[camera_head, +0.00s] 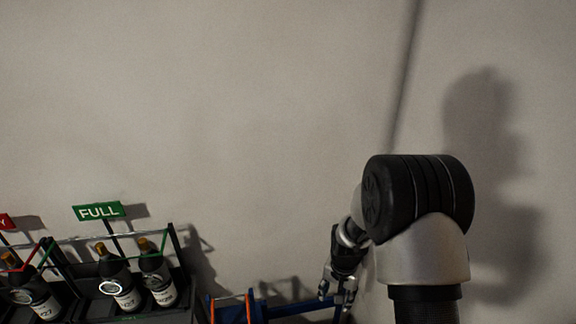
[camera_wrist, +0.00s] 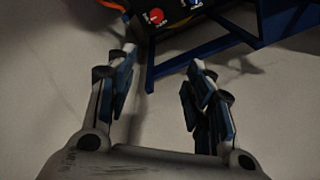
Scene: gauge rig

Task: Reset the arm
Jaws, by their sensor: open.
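My gripper (camera_head: 339,291) hangs at the lower middle right of the head view, at the end of my bent arm. In the wrist view my gripper (camera_wrist: 158,92) is open, its two fingers wide apart with nothing between them. The pale floor shows below and between the fingers. The fingers are apart from the blue frame (camera_wrist: 205,62) ahead of them.
At lower left, a black rack holds dark bottles (camera_head: 117,280) with white labels, under a green FULL sign (camera_head: 98,211). A red sign (camera_head: 6,221) is cut off. The blue frame (camera_head: 292,309) stands beside my gripper. A red knob (camera_wrist: 155,16) shows. A plain wall lies behind.

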